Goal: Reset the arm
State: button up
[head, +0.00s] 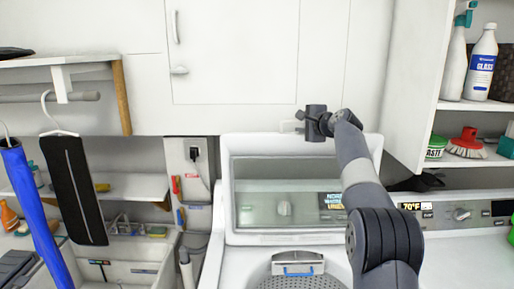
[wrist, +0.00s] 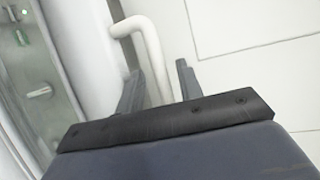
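My gripper (head: 301,122) is raised at the top edge of the upright glass lid of the white washing machine (head: 217,262). In the wrist view its two dark fingers (wrist: 158,82) stand apart. A bent white handle (wrist: 150,50) runs up between and beyond the fingers, with a gap to the right finger; whether it touches the left one I cannot tell. In the head view the handle (head: 290,127) shows as a small white piece left of my gripper. The lid (head: 265,205) stands open, with the drum opening below it. My arm reaches up from the lower right.
White cabinets (head: 235,50) are close behind my gripper. An open shelf at right holds a spray bottle (head: 455,60), a glass-cleaner bottle (head: 481,65) and a red brush (head: 467,143).

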jog(key=shift+w+r+p, duration=0.1)
jog(key=shift+w+p, duration=0.3)
jog(key=shift+p, duration=0.2)
jog(key=b+v, duration=0.6)
jog(key=v, duration=0.4)
jog(key=shift+s+d, duration=0.2)
jog(key=shift+s, duration=0.15)
jog(key=shift+s, duration=0.1)
